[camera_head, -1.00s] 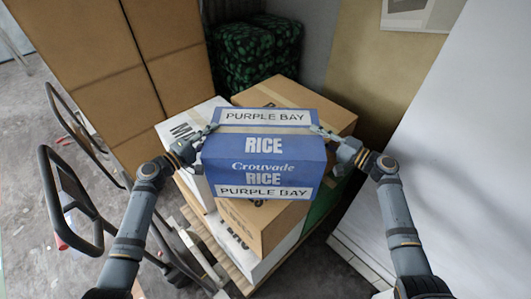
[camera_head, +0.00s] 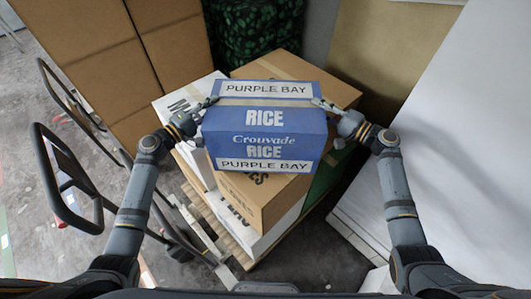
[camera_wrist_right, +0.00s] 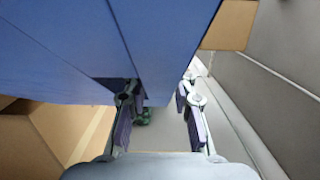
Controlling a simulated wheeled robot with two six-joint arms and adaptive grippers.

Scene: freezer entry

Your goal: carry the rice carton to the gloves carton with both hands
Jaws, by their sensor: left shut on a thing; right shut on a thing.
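The blue rice carton (camera_head: 264,132), with white "PURPLE BAY" bands, is in front of my head camera, above a stack of cartons. Whether it touches the stack is hidden. My left gripper (camera_head: 205,107) is shut on its left side near the top. My right gripper (camera_head: 327,106) is shut on its right side; in the right wrist view the carton (camera_wrist_right: 120,50) fills the upper left against the fingers. A brown carton (camera_head: 262,203) beneath shows letters ending in "ES", perhaps the gloves carton; the rest of its lettering is covered.
White cartons (camera_head: 180,98) and another brown carton (camera_head: 325,85) share the wooden pallet (camera_head: 223,238). Black handle frames (camera_head: 62,182) stand at the left. Tall brown boxes (camera_head: 105,55) are behind left, a green-patterned stack (camera_head: 255,38) behind, and a white panel (camera_head: 450,150) at right.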

